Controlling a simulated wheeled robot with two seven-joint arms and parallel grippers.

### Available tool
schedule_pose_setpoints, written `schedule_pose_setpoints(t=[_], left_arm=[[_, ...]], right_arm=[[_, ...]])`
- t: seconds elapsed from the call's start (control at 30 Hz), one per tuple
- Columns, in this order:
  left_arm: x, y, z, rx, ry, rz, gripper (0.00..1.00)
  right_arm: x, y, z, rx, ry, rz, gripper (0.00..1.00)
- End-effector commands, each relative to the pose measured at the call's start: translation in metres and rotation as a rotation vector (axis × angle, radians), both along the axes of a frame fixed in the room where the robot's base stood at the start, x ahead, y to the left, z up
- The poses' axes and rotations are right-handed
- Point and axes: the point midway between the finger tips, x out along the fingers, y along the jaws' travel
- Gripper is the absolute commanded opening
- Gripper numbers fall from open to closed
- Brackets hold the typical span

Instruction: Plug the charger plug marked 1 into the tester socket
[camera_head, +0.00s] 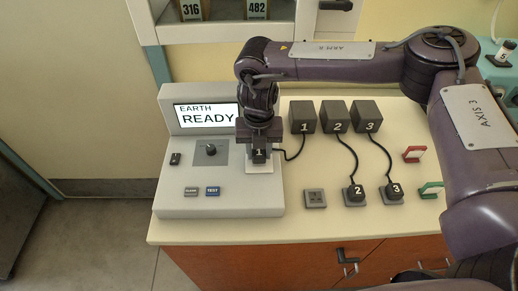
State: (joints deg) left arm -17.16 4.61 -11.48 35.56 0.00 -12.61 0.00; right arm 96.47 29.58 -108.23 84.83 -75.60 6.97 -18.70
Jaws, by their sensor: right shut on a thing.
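The tester (218,203) is a pale console on the left of the counter, with a screen (207,117) reading EARTH READY. My right gripper (259,147) points down over the tester's right part and is shut on the plug marked 1 (259,156). The plug is over a white plate (260,168) on the tester; the gripper and plug hide the socket, and I cannot tell whether the plug is seated. A cable runs from the plug to the charger block marked 1 (303,117). My left gripper is not in view.
Charger blocks 2 (336,117) and 3 (366,117) stand beside block 1. Plug 2 (355,193) and plug 3 (393,191) sit on grey sockets; another grey socket (315,198) is empty. Red (414,154) and green (431,189) framed items lie right. The counter's front strip is clear.

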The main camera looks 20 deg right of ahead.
Motion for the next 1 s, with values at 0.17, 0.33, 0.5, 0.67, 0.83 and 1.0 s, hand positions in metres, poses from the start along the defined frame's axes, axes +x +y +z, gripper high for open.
schedule_pose_setpoints(t=[0.17, 0.33, 0.5, 0.67, 0.83, 1.0], left_arm=[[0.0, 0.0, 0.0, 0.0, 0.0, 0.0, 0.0], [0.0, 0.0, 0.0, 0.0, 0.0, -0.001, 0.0], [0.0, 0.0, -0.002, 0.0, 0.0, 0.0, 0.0], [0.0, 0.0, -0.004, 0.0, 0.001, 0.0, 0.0], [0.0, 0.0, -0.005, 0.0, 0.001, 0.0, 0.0], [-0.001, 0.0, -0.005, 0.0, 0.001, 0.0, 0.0]], right_arm=[[0.0, 0.0, 0.0, 0.0, 0.0, 0.0, 0.0], [0.0, 0.0, 0.0, 0.0, 0.0, 0.0, 0.0], [0.0, 0.0, -0.003, 0.0, 0.0, 0.0, 0.0], [0.0, 0.0, -0.006, 0.0, 0.0, 0.0, 0.0], [0.0, 0.0, -0.01, 0.001, 0.0, 0.0, 0.0], [0.0, 0.0, -0.01, 0.001, 0.0, 0.0, 0.47]])
